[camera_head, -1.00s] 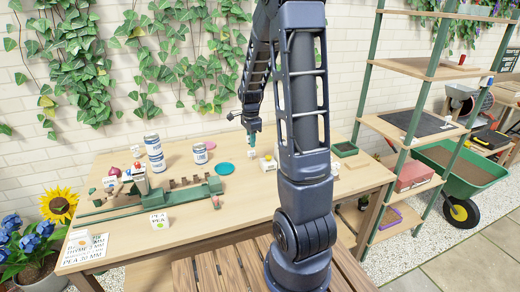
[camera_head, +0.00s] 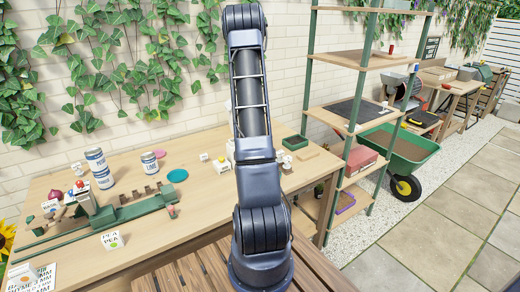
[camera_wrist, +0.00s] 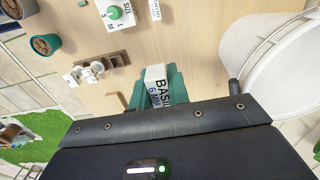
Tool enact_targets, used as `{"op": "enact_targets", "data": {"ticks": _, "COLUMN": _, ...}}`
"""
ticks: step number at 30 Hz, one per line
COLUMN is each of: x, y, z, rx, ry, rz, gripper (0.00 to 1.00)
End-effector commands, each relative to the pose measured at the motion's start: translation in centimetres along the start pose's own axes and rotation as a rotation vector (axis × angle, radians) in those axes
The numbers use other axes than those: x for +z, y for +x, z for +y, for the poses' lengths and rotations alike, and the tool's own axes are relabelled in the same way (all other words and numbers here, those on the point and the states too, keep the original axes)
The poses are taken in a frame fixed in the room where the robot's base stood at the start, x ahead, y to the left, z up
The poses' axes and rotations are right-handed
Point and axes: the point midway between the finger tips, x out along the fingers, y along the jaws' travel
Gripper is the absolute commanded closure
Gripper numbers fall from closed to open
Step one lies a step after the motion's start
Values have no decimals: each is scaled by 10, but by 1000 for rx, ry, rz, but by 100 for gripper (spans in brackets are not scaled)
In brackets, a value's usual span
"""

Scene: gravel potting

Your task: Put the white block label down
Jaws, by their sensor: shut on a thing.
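In the wrist view, a white block label (camera_wrist: 157,78) with dark "BASIL" lettering sits between the green fingers of my gripper (camera_wrist: 156,88). The gripper is shut on it. The block is seen above or against a pale wooden surface (camera_wrist: 200,55); I cannot tell whether it touches the surface. In the head view, my arm hides the gripper and this block. A white "PEA" block (camera_head: 111,240) stands on the wooden table (camera_head: 190,208), in front of the green rack (camera_head: 135,208).
A white bucket (camera_wrist: 270,50) is close on the right in the wrist view. In the head view, cans (camera_head: 98,165) stand at the table's back left, and a shelf (camera_head: 350,115) stands right.

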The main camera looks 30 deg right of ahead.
Motion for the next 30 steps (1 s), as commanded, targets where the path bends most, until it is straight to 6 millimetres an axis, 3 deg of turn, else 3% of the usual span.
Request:
{"op": "enact_targets", "data": {"ticks": 3, "x": -36, "y": 2, "z": -2, "rx": -1, "ry": 9, "rz": 1, "gripper": 100}}
{"op": "enact_targets", "data": {"ticks": 9, "x": -62, "y": 6, "z": -1, "rx": 0, "ry": 10, "rz": -1, "gripper": 100}}
{"op": "enact_targets", "data": {"ticks": 14, "x": -64, "y": 28, "z": -1, "rx": 2, "ry": 10, "rz": -3, "gripper": 100}}
{"op": "enact_targets", "data": {"ticks": 30, "x": -63, "y": 141, "z": -1, "rx": 1, "ry": 11, "rz": -2, "gripper": 100}}
